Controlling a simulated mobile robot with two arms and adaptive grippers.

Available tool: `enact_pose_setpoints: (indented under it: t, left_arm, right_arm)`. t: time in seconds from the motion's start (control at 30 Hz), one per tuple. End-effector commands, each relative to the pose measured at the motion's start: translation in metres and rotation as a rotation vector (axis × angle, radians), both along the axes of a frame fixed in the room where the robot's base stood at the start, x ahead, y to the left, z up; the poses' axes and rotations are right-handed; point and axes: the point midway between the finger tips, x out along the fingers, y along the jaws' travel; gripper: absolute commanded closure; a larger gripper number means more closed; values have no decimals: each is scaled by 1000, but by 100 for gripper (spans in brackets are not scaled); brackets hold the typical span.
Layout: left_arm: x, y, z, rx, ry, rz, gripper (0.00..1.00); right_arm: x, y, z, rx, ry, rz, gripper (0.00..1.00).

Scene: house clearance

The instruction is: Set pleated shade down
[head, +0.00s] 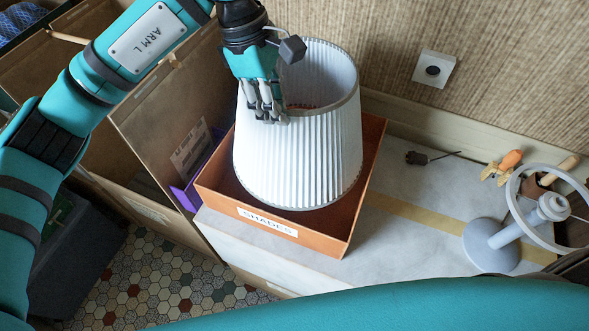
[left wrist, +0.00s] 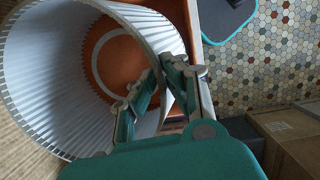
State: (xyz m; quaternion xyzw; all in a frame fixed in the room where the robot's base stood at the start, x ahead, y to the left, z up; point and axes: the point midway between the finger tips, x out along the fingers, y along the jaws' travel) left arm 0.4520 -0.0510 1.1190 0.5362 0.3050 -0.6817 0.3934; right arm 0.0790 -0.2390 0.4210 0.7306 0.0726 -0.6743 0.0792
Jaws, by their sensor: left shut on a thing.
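The white pleated shade (head: 300,150) stands roughly upright in the head view, over and partly within the orange box (head: 352,215) labelled SHADES. My left gripper (head: 266,112) comes down from above and is shut on the shade's upper rim at its near left side. In the left wrist view, the fingers (left wrist: 150,95) pinch the wall of the shade (left wrist: 60,95), and the orange box floor with a pale ring shows through it. My right gripper is not in view.
The box sits on a pale worktop (head: 410,225) with a yellow stripe. Open cardboard boxes (head: 165,120) stand at left. A wall socket (head: 435,69) is behind.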

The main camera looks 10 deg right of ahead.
Motion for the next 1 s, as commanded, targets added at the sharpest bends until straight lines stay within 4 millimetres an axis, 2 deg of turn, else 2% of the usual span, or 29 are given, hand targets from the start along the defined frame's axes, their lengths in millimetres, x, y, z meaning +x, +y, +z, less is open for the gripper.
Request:
enact_pose_setpoints:
  t: [0.3, 0.53, 0.7, 1.0]
  left_arm:
    - [-1, 0, -53, -1, 3, 0, 100]
    - [-1, 0, -72, 1, 3, 0, 100]
    - [-1, 0, -96, -1, 3, 1, 100]
    - [0, 0, -101, -1, -2, 0, 100]
  right_arm:
    - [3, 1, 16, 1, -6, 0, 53]
    - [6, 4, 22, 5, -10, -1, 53]
    - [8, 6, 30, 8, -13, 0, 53]
    - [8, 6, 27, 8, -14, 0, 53]
